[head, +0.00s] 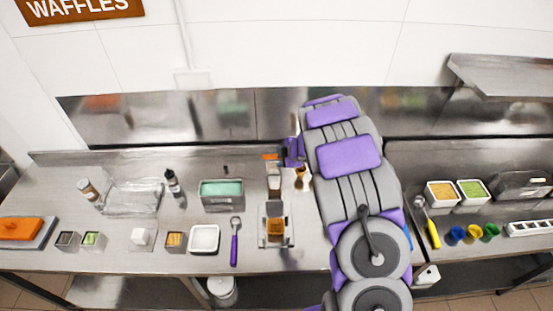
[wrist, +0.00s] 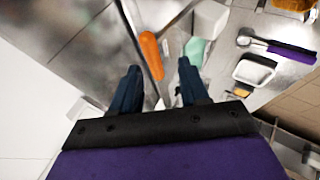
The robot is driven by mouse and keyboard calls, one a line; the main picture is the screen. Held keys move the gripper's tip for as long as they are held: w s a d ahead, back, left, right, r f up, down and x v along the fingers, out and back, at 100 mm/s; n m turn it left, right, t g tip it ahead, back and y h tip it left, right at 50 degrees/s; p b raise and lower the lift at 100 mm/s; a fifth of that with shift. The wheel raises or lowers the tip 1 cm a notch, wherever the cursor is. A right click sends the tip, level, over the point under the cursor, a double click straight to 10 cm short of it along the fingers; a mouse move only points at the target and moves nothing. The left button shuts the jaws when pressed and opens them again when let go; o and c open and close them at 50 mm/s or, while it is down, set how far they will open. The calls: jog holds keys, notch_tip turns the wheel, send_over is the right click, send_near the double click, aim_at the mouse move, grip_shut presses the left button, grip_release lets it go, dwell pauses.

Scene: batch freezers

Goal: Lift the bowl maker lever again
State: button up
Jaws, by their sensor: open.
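The bowl maker (head: 275,238) stands on the steel counter, with a brown waffle piece at its front. An orange handle (head: 270,157), apparently its lever, shows at the top behind it. In the wrist view the orange handle (wrist: 152,55) is just beyond my fingertips, in line with the gap between them. My gripper (wrist: 160,72) is open, with nothing between its fingers. In the head view my purple wrist is just right of the handle, and the arm hides the fingers. Contact between fingers and handle cannot be told.
Left of the bowl maker are a purple-handled scoop (head: 235,240), a white dish (head: 204,238) and a tub with green content (head: 222,192). The steel backsplash (head: 225,115) is close behind. My arm covers the counter to the right.

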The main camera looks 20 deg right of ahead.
jog(key=v, duration=0.9)
jog(key=shift+s+f, duration=0.2)
jog(key=shift+a, duration=0.1)
